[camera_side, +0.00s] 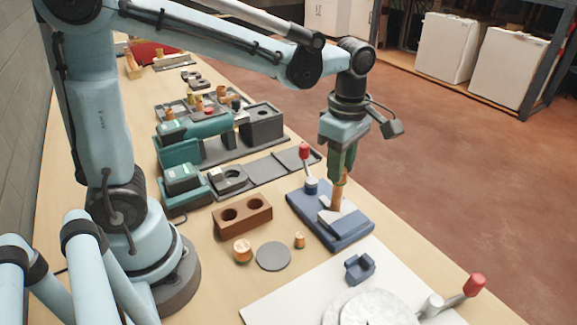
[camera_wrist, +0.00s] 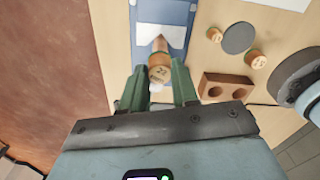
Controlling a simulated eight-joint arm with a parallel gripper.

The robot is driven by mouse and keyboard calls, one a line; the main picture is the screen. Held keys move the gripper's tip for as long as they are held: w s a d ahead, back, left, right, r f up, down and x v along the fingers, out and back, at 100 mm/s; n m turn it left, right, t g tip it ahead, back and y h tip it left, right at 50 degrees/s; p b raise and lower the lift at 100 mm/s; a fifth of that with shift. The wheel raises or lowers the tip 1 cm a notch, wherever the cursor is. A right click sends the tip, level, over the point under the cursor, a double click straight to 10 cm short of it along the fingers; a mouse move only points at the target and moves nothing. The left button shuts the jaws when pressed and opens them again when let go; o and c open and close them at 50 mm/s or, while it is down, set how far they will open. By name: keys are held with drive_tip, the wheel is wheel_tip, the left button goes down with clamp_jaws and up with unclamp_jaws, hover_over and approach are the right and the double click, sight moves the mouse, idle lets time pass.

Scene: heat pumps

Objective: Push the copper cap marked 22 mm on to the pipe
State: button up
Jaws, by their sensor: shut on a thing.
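The copper pipe (camera_side: 337,196) stands upright in a blue clamp fixture (camera_side: 353,228) with pale jaws and a red-knobbed lever. In the wrist view the pipe (camera_wrist: 160,45) runs straight to a copper cap (camera_wrist: 160,73), whose end face has a mark that looks like 22. My gripper (camera_side: 342,176) points down over the fixture, its green fingers shut on the cap. In the wrist view the gripper (camera_wrist: 160,85) has a finger on each side of it. The cap is in line with the pipe; how far it sits over the pipe end is hidden.
Two other copper caps, a larger (camera_side: 242,250) and a smaller (camera_side: 299,240), stand near a grey disc (camera_side: 273,256). A brown block with two holes (camera_side: 242,213) is left of the fixture. A blue cradle (camera_side: 359,267) lies on a white board (camera_side: 300,297) in front.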

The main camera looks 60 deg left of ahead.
drive_tip(key=shift+f, duration=0.15)
drive_tip(key=o, duration=1.1)
wheel_tip(320, 180, up, 12)
drive_tip(key=shift+s+a+f+m+t, duration=1.05)
drive_tip(key=shift+f+m, duration=0.65)
drive_tip(key=shift+m, duration=1.85)
drive_tip(key=shift+s+a+f+m+t, duration=0.75)
drive_tip(key=shift+s+f+m+t, duration=0.8)
drive_tip(key=shift+m, duration=1.95)
drive_tip(key=shift+s+a+f+m+t, duration=0.95)
drive_tip(key=shift+f+m, duration=0.95)
drive_tip(key=shift+m, duration=1.65)
